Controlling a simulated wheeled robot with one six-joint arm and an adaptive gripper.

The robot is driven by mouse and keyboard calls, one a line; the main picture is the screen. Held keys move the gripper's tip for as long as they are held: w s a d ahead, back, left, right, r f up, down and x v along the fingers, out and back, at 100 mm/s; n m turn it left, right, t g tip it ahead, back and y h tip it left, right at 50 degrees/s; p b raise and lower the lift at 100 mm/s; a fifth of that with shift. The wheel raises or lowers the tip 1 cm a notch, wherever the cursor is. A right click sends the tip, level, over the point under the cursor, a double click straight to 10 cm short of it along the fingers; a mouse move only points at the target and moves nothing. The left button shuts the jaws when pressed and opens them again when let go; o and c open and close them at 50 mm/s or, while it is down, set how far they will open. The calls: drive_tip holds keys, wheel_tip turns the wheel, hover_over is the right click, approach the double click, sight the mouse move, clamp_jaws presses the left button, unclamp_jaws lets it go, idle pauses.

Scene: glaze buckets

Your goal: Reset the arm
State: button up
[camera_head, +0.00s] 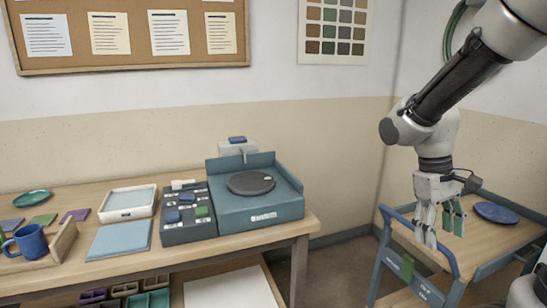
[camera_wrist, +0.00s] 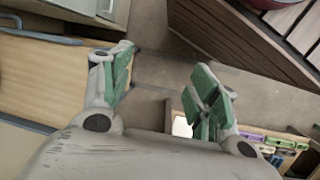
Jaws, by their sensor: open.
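My gripper (camera_head: 438,222) hangs at the right of the head view, fingers pointing down, over the near end of a blue-framed cart. In the wrist view my gripper (camera_wrist: 165,85) shows its two green-padded fingers spread apart. Nothing is between them. My arm comes down from the upper right corner of the head view.
The cart (camera_head: 478,240) has a wooden top with a blue plate (camera_head: 496,213) on it. A workbench (camera_head: 270,238) at the left bears a teal wheel unit (camera_head: 262,217), a white-rimmed tray (camera_head: 128,213) and a blue mug (camera_head: 28,242). Floor shows between bench and cart.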

drive_tip(key=s+r+m+t+y, duration=0.2)
drive_tip(key=s+r+t, duration=0.4)
drive_tip(key=r, duration=0.3)
drive_tip(key=shift+s+d+r+m+t, duration=0.15)
drive_tip(key=shift+s+r+m+t, duration=0.25)
drive_tip(key=shift+s, duration=0.5)
